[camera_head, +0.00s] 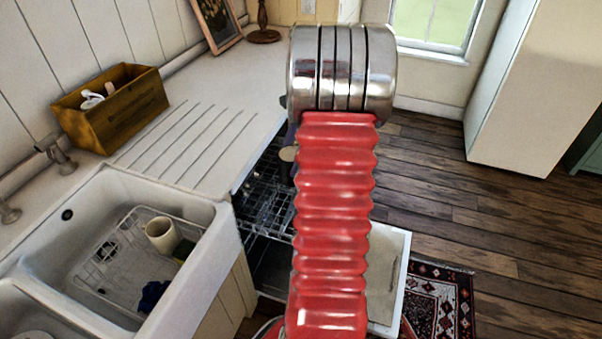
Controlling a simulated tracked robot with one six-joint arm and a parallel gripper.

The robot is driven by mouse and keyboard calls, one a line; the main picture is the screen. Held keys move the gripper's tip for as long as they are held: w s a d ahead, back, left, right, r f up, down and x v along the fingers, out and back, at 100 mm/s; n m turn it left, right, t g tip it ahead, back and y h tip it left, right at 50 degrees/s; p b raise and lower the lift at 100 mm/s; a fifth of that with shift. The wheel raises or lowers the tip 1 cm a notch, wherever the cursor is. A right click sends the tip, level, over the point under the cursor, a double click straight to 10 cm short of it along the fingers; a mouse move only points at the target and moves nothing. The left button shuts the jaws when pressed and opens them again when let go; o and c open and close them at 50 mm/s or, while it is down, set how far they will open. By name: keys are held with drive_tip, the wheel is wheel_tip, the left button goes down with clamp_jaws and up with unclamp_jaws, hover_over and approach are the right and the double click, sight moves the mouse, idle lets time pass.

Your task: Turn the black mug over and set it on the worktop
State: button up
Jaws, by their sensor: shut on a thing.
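My arm, with its red ribbed sleeve and shiny metal joint, rises through the middle of the head view. My gripper is not in view; the arm may be hiding it. The pale worktop (217,84) runs along the wall at the left, with draining grooves cut beside the sink. Its middle stretch is bare.
The white sink (88,221) holds a wire rack with a cream mug (161,235) and a dark blue cloth (153,295). A wooden box (112,108) and picture frame (217,22) stand at the wall. The dishwasher rack (263,208) is pulled out.

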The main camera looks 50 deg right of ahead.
drive_tip(key=a+r+m, duration=0.2)
drive_tip(key=a+r, duration=0.7)
drive_tip(key=r, duration=0.4)
drive_tip(key=shift+s+r+t, duration=0.2)
drive_tip(key=shift+s+t, duration=0.2)
drive_tip(key=shift+s, duration=0.05)
drive_tip(key=shift+d+m, duration=0.1)
drive_tip(key=shift+m, duration=0.2)
